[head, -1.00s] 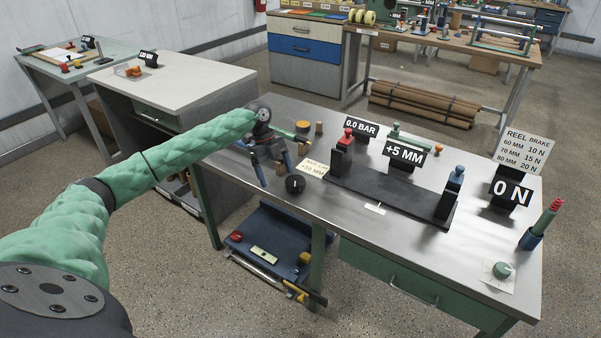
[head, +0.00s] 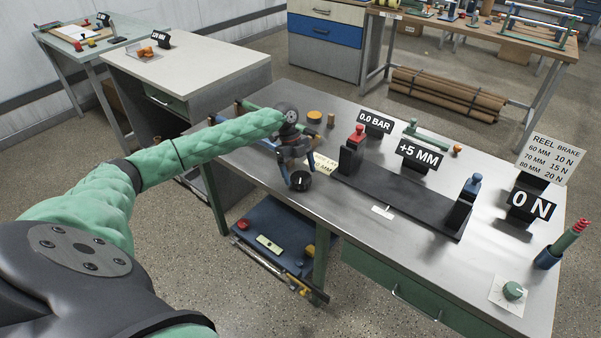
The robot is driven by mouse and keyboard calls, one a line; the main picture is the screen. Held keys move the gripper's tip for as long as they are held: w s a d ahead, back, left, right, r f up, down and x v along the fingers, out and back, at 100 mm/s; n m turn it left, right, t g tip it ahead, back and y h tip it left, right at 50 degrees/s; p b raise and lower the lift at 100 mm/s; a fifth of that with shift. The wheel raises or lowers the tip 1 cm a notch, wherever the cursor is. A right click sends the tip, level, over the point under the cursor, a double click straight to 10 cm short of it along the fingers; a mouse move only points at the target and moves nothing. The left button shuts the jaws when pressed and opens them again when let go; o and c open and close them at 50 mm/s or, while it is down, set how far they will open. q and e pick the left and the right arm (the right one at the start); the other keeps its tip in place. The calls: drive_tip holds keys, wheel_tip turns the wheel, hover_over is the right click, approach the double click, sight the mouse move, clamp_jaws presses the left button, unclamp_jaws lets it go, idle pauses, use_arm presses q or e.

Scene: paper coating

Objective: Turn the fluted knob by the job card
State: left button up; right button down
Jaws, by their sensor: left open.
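A black fluted knob (head: 300,182) with a pale pointer mark sits on the grey bench top (head: 300,208) near its front left edge. A cream job card (head: 324,164) lies just behind it to the right, partly covered by my gripper; "MM" shows on it. My left gripper (head: 296,172) is open, pointing down just over the knob and covering its far side. I cannot tell whether the fingers touch it. A black sign (head: 418,156) behind reads +5 MM. My right gripper is out of view.
A black bar (head: 395,201) with a red-topped post (head: 354,148) and a blue-topped post (head: 463,203) stands right of the knob. Other signs read 0.0 BAR (head: 375,121) and 0 N (head: 531,206). A green knob (head: 513,291) sits at the front right.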

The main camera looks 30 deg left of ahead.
use_arm(q)
drive_tip(key=shift+s+d+f, duration=0.2)
drive_tip(key=shift+f, duration=0.35)
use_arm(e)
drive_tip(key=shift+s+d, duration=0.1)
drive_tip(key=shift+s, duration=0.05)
